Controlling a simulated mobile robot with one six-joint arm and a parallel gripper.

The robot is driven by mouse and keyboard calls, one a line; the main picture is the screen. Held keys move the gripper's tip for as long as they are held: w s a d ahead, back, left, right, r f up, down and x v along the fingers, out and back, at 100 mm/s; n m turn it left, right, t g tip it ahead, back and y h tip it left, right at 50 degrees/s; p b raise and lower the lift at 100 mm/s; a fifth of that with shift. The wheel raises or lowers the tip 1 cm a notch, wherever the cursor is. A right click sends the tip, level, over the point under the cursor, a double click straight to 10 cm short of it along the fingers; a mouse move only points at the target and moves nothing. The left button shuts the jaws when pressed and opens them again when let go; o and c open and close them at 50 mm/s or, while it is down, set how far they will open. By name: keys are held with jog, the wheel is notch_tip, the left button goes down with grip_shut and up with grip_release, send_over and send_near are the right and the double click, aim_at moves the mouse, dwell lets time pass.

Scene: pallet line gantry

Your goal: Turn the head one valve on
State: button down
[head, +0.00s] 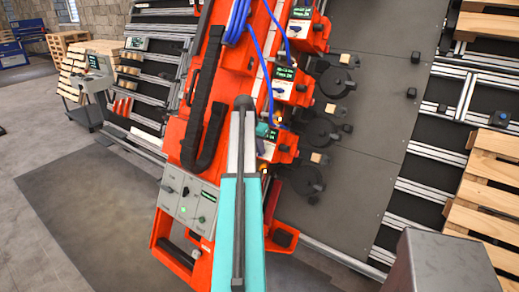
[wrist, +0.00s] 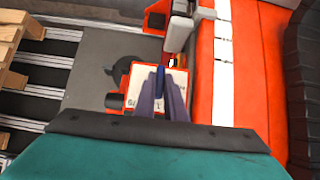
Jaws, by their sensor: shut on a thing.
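The valve is a small blue handle (wrist: 160,74) on a pale plate (wrist: 180,77) with an orange surround, in the middle of the wrist view. My gripper (wrist: 162,90) is shut on this handle, with its two grey fingers on either side of it. The fingers hide most of the handle, so I cannot tell its exact angle. In the head view, my gripper (head: 265,138) is at the lowest visible orange head unit (head: 283,147), partly hidden by my teal arm. The label there is too small to read.
Two similar units with blue handles (head: 294,30) (head: 278,90) sit higher on the orange gantry (head: 178,135). Blue hoses (head: 266,45) hang close by. A grey control box (head: 187,198) is left of my arm. Wooden pallets (head: 488,185) stand at the right.

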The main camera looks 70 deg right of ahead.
jog(key=shift+w, duration=0.1)
jog(key=n+g+h, duration=0.1)
jog(key=n+g, duration=0.2)
jog(key=n, duration=0.1)
jog(key=n+g+h+p, duration=0.1)
jog(key=n+g, duration=0.3)
jog(key=w+f+n+g+h, duration=0.1)
jog(key=n+g, duration=0.2)
jog(key=n, duration=0.2)
jog(key=shift+w+a+g, duration=0.1)
jog(key=shift+g, duration=0.2)
dwell(0.4)
dwell(0.4)
jog(key=c, duration=1.8)
grip_release()
jog(key=shift+w, duration=0.1)
